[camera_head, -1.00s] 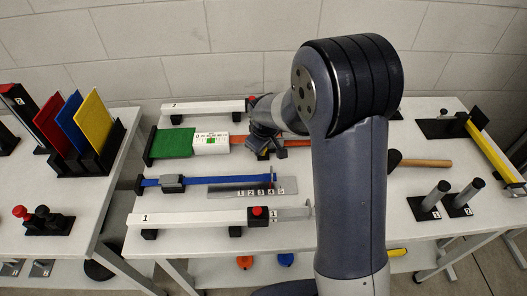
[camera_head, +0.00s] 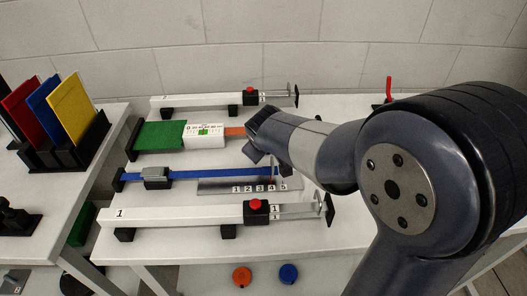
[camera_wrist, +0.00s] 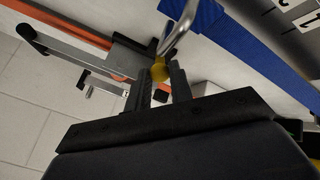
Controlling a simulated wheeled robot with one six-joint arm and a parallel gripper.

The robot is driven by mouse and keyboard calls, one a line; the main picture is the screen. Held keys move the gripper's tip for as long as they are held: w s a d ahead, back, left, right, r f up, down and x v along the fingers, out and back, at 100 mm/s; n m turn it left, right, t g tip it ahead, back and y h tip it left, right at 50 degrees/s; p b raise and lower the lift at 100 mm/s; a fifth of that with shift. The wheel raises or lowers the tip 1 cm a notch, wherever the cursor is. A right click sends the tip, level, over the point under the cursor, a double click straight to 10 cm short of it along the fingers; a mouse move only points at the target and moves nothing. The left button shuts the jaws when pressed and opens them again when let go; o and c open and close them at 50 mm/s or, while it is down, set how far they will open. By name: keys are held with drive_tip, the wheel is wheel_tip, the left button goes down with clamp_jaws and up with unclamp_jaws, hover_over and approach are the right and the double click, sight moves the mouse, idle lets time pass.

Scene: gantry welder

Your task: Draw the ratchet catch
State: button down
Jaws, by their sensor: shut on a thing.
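In the wrist view the two fingers of my gripper (camera_wrist: 161,88) are closed around a small yellow knob (camera_wrist: 159,71). A bent silver rod (camera_wrist: 180,28) runs up from the knob; I take this to be the ratchet catch. In the head view my gripper (camera_head: 256,148) is over the bench between the orange bar (camera_head: 234,132) and the blue strip (camera_head: 205,170). The knob is hidden there.
Two white rails with red buttons, one at the back (camera_head: 205,103) and one in front (camera_head: 180,216), flank the gripper. A grey slider (camera_head: 156,178) rides the blue strip beside a numbered scale (camera_head: 240,187). A rack of coloured panels (camera_head: 85,145) stands left, across a gap.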

drive_tip(key=shift+b, duration=0.35)
idle(0.3)
drive_tip(key=c, duration=1.3)
unclamp_jaws()
drive_tip(key=shift+s, duration=0.1)
drive_tip(key=p+v, duration=0.1)
drive_tip(key=v, duration=0.9)
drive_tip(key=shift+s+r, duration=0.15)
drive_tip(key=shift+s, duration=0.25)
drive_tip(key=x, duration=1)
drive_tip(key=shift+w+b, duration=0.3)
drive_tip(key=shift+w, duration=0.15)
drive_tip(key=shift+f, duration=0.25)
